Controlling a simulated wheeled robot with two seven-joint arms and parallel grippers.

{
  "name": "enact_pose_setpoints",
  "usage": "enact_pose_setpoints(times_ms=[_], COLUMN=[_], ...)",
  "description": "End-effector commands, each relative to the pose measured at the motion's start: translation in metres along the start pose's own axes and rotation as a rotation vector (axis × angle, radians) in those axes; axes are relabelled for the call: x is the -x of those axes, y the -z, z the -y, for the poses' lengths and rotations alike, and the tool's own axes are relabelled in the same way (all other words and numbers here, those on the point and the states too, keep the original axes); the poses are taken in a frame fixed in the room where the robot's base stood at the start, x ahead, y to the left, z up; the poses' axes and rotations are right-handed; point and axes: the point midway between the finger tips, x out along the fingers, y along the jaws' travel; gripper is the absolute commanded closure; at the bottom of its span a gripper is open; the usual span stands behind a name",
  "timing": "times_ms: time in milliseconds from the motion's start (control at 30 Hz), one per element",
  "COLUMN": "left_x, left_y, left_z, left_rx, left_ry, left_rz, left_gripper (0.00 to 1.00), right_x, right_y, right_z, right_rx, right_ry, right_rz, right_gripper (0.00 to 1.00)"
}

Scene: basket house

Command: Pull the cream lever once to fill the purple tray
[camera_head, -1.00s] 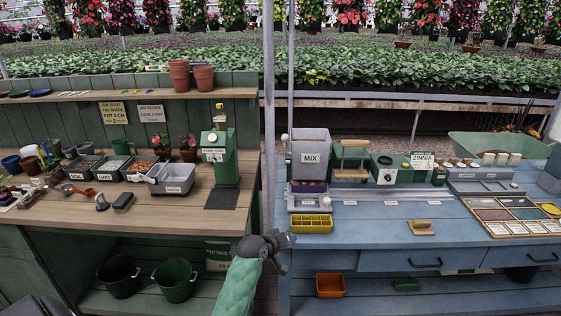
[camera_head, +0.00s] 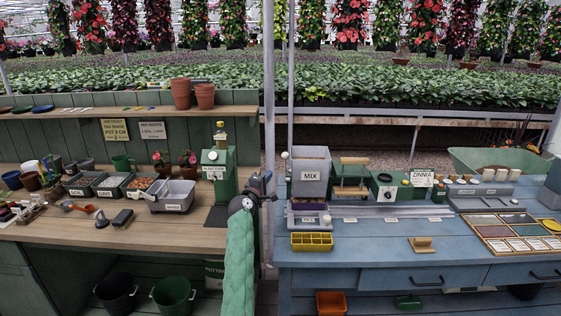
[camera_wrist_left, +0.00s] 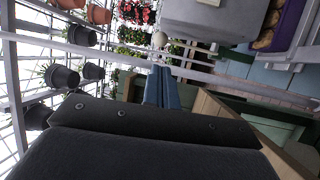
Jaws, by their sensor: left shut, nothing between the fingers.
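The grey MIX hopper (camera_head: 310,177) stands at the left end of the blue bench. The cream ball knob of the lever (camera_head: 285,155) is at the hopper's upper left; a cream knob (camera_wrist_left: 159,39) also shows in the left wrist view. The purple tray (camera_head: 308,206) sits under the hopper, and its edge with brown round contents beside it shows in the wrist view (camera_wrist_left: 288,28). My left gripper (camera_head: 267,181) is shut and empty, left of the hopper and lower than the knob, apart from it. My right gripper is out of view.
A thin grey post (camera_head: 269,110) rises behind my left gripper, between the benches. A green press (camera_head: 219,170) stands on the wooden bench to the left. A yellow tray (camera_head: 312,241) lies in front of the hopper. A second cream knob (camera_head: 327,219) is low at the hopper's base.

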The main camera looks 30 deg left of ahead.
Motion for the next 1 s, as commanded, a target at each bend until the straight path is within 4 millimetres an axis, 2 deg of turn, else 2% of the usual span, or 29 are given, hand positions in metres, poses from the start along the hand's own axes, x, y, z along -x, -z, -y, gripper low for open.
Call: enact_pose_setpoints(times_ms=[500, 733, 1000], left_x=[-0.089, -0.112, -0.12], left_y=[0.0, 0.0, 0.0], left_z=[-0.003, -0.002, 0.0], left_rx=[-0.002, -0.003, -0.003], left_ry=[0.002, 0.001, 0.0], left_rz=[0.001, 0.001, 0.0], left_gripper=[1.0, 1.0, 1.0], right_x=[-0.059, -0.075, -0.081], right_y=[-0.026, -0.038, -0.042], right_z=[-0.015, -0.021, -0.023], right_rx=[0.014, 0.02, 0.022], right_ry=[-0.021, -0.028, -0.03], right_rz=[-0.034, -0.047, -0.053], right_gripper=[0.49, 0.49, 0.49])
